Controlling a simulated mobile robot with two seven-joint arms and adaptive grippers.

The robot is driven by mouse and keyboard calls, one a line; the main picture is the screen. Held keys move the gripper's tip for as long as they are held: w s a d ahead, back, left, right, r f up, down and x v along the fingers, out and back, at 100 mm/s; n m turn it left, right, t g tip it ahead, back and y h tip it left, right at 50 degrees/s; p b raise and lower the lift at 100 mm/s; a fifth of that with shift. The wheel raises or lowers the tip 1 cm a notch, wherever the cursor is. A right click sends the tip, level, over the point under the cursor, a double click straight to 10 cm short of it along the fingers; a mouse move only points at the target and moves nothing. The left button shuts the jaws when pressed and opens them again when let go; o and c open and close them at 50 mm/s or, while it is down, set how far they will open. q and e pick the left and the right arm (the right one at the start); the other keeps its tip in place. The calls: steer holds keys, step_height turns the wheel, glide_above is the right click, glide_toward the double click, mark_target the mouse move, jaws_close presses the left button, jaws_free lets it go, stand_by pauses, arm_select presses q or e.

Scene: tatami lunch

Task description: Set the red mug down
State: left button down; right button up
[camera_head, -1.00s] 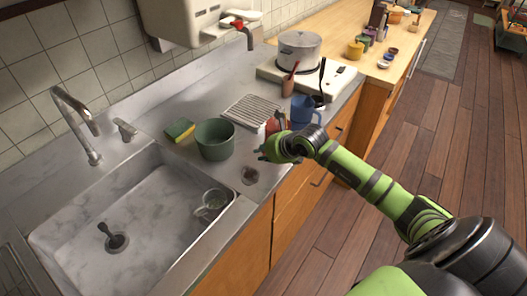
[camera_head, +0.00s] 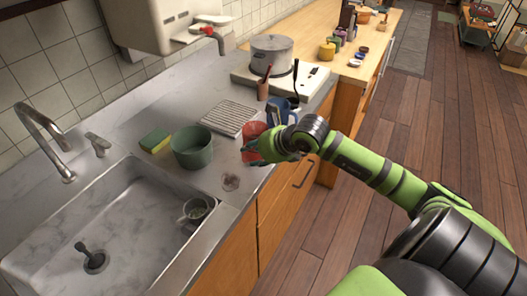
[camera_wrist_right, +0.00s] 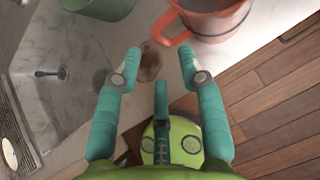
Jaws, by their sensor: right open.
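The red mug (camera_head: 252,130) stands on the steel counter (camera_head: 228,165) between the green pot and the blue mug, partly hidden behind my right gripper (camera_head: 257,152). In the right wrist view the red mug (camera_wrist_right: 217,22) is at the top, its handle pointing toward the gripper. My right gripper (camera_wrist_right: 160,62) is open there, its teal fingers spread with nothing between them. The mug lies beyond the fingertips, with a visible gap. My left gripper is not in view.
The green pot (camera_head: 192,148) and a sponge (camera_head: 155,139) are left of the red mug. The blue mug (camera_head: 280,110) is close on its right, a drying rack (camera_head: 228,117) behind. A cup (camera_head: 196,208) sits in the sink (camera_head: 130,225). A brown stain (camera_head: 230,182) marks the counter.

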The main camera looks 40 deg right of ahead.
steer(key=shift+b+v, duration=0.3)
steer(key=shift+v, duration=2.15)
